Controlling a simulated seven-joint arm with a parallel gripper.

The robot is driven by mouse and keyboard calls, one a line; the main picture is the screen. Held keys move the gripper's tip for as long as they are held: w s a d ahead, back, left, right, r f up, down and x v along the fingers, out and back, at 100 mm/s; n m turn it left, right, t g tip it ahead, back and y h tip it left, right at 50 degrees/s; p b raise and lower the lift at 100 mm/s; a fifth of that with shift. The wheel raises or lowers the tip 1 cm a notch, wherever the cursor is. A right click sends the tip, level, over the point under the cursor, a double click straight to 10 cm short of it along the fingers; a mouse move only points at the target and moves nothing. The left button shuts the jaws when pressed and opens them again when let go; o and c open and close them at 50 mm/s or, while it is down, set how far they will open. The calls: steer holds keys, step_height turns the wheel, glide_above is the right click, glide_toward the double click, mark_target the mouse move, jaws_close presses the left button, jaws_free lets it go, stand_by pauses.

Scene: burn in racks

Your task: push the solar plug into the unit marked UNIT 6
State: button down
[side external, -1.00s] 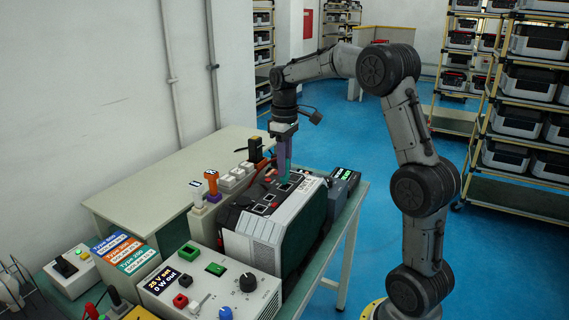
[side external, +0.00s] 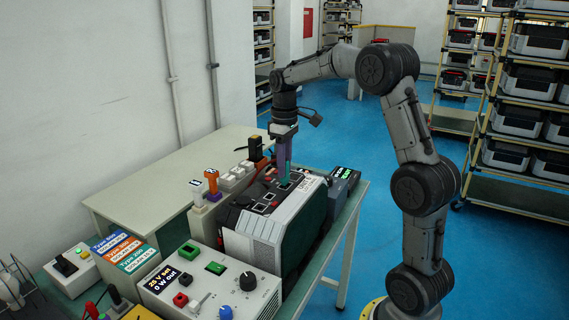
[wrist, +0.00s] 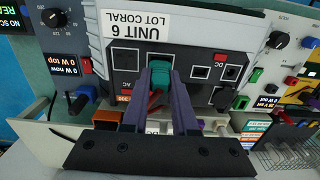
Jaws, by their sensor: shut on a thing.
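The unit marked UNIT 6 LOT CORAL (wrist: 151,28) fills the middle of the wrist view; its dark top panel has several sockets. It is also the grey-and-black box (side external: 262,232) in the side view. My gripper (wrist: 160,76) is shut on a teal plug (wrist: 161,66), held between its purple fingers. In the side view my gripper (side external: 284,176) points down over the panel. The plug is at a framed socket between the AC and DC markings. The fingers and plug hide the socket opening, so I cannot tell how deep the plug sits.
A white control box (side external: 210,288) with knobs and a "25 V set" display stands in front of the unit. A dark box with a green display (side external: 345,174) is close behind it. Orange and white connectors (side external: 211,184) stand at its left. The pale bench top (side external: 150,180) is mostly clear.

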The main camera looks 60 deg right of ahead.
steer(key=shift+f, duration=1.05)
steer(key=c, duration=0.6)
jaws_free()
steer(key=shift+r, duration=0.15)
step_height(320, 180, up, 14)
steer(key=f, duration=0.1)
steer(key=s+a+r+n+t, duration=0.1)
steer(key=s+a+r+n, duration=0.1)
steer(key=s+a+r, duration=0.35)
steer(key=s+a+t, duration=0.2)
steer(key=s+a, duration=0.4)
steer(key=a, duration=0.4)
steer(key=s+a+f+t, duration=0.1)
steer(key=s+f, duration=0.2)
steer(key=f, duration=0.1)
steer(key=s+a+f+m, duration=0.1)
steer(key=s+a+f, duration=0.1)
steer(key=f, duration=0.3)
steer(key=s+a+f+m+t, duration=0.1)
steer(key=s+f, duration=0.3)
steer(key=f, duration=0.1)
steer(key=shift+s+a+f+t, duration=0.15)
steer(key=shift+s+a+t, duration=0.05)
steer(key=shift+a+t, duration=0.1)
